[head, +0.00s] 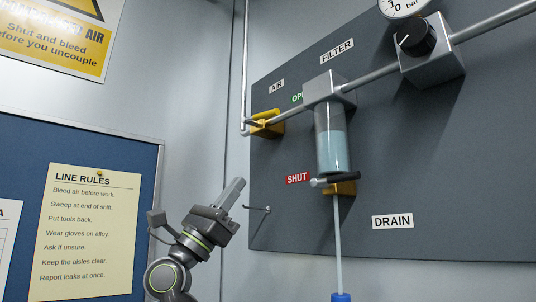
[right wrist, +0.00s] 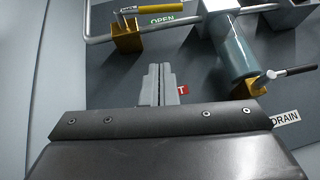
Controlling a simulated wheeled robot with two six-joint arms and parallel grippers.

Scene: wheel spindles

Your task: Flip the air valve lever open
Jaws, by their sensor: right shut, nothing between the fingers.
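The air valve (head: 263,129) is a yellow-brass block on the pipe at the panel's left edge, below the AIR label. Its yellow lever (head: 266,115) lies roughly along the pipe, its free end pointing right, towards the green OPEN label (head: 298,97). In the right wrist view the lever (right wrist: 143,9) is at the top, above the valve block (right wrist: 127,38). My right gripper (head: 235,188) is shut and empty, below and left of the valve, apart from it. Its closed fingers (right wrist: 158,80) partly hide the red SHUT label (right wrist: 183,89). My left gripper is not in view.
Right of the valve are a clear filter bowl (head: 333,140), a drain valve with a dark handle (head: 322,182) and a regulator with a black knob (head: 416,37). A small hook (head: 259,209) sticks out near the gripper. A blue notice board (head: 90,145) is at left.

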